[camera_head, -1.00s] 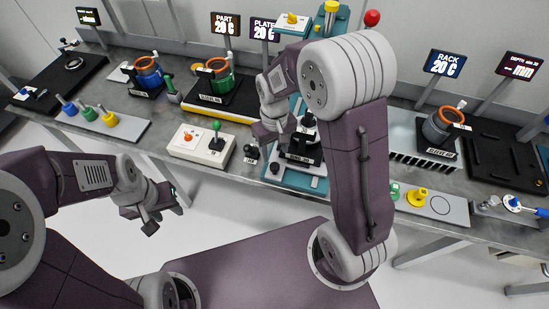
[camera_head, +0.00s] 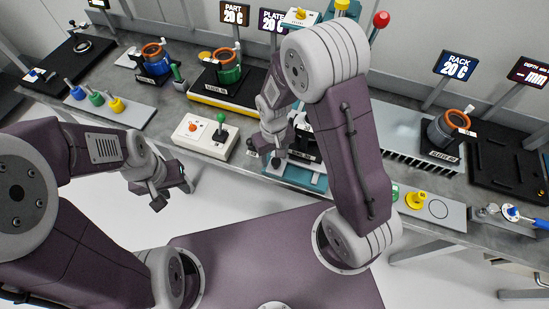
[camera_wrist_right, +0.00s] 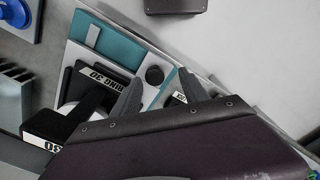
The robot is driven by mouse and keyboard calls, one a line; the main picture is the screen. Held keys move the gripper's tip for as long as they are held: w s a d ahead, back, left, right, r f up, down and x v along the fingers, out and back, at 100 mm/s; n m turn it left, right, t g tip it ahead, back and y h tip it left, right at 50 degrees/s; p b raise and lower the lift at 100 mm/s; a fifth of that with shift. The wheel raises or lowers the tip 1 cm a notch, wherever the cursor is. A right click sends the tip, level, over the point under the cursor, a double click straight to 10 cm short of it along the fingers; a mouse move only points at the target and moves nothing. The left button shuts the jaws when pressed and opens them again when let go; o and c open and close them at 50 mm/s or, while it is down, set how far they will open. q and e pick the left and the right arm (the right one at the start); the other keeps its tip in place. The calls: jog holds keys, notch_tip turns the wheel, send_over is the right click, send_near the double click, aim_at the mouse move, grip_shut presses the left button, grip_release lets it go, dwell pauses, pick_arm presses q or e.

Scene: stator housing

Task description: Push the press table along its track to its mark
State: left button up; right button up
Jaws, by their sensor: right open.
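The teal press (camera_head: 296,180) stands at the bench's front middle, partly hidden by my right arm. A black labelled block (camera_head: 304,150) is on it; I cannot tell whether this is the moving press table. The wrist view shows the teal base (camera_wrist_right: 118,48), a black labelled block (camera_wrist_right: 100,82) and a round black knob (camera_wrist_right: 154,75). No mark is discernible. My left gripper (camera_head: 170,190) hangs before the bench, away from the press.
A control box with a green-topped lever (camera_head: 205,136) is left of the press. Blue and green housings (camera_head: 228,72) stand behind it. A finned rack (camera_head: 415,160) and a plate with a yellow piece (camera_head: 416,201) are to the right. Floor is open in front.

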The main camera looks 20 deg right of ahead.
aim_at(276, 161)
jog(key=f, duration=0.1)
jog(key=d+f, duration=0.1)
jog(key=w+f, duration=0.1)
jog(key=shift+d+f, duration=0.25)
jog(key=shift+s+a+r, duration=0.15)
jog(key=shift+s+a, duration=0.1)
jog(key=shift+a, duration=0.1)
jog(key=shift+c, duration=0.5)
jog(key=c, duration=1)
jog(key=shift+d, duration=0.15)
grip_shut()
